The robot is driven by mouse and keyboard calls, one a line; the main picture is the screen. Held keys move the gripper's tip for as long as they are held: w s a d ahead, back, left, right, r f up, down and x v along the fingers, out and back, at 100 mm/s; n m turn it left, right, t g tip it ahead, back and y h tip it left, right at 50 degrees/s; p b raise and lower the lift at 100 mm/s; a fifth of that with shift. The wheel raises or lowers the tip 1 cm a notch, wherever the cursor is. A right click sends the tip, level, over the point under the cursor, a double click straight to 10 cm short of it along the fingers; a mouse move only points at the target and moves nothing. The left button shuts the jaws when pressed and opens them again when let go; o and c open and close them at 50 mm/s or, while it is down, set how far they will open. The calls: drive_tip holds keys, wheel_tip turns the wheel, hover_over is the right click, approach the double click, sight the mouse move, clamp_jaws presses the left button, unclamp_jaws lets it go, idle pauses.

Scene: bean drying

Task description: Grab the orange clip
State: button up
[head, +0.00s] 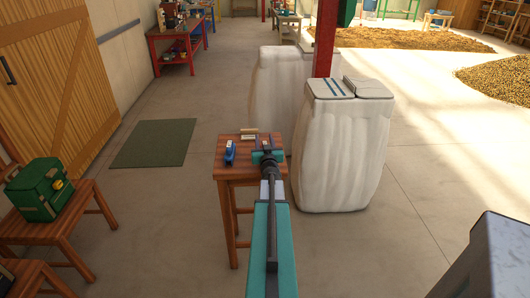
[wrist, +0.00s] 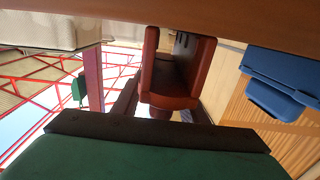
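The orange clip (wrist: 178,98) is a reddish-orange, box-like piece in the middle of the wrist view. It hangs from the brown wooden surface (wrist: 200,18) at the top, so this view looks upside down. My gripper (wrist: 160,108) has a green body and a dark crossbar below the clip. Its dark fingers appear apart, one on each side of the clip; I cannot tell whether they touch it. In the head view my gripper (head: 267,152) is over the right part of the small wooden stool (head: 222,171), and hides most of the clip.
A blue object (head: 230,152) stands on the stool left of my gripper, also seen in the wrist view (wrist: 285,75). A pale block (head: 249,131) lies behind. A large white sack (head: 340,150) and a red post (head: 325,40) stand close on the right.

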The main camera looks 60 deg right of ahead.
idle(0.3)
clamp_jaws()
drive_tip(key=shift+r, duration=0.15)
drive_tip(key=shift+r, duration=0.45)
drive_tip(key=r, duration=0.2)
drive_tip(key=shift+s+a+r, duration=0.1)
drive_tip(key=shift+s+r, duration=0.15)
drive_tip(key=shift+r, duration=0.05)
drive_tip(key=s+a+r+p, duration=0.1)
drive_tip(key=s+a+p, duration=0.7)
drive_tip(key=s, duration=0.5)
drive_tip(key=shift+r+p, duration=0.2)
drive_tip(key=shift+p, duration=0.35)
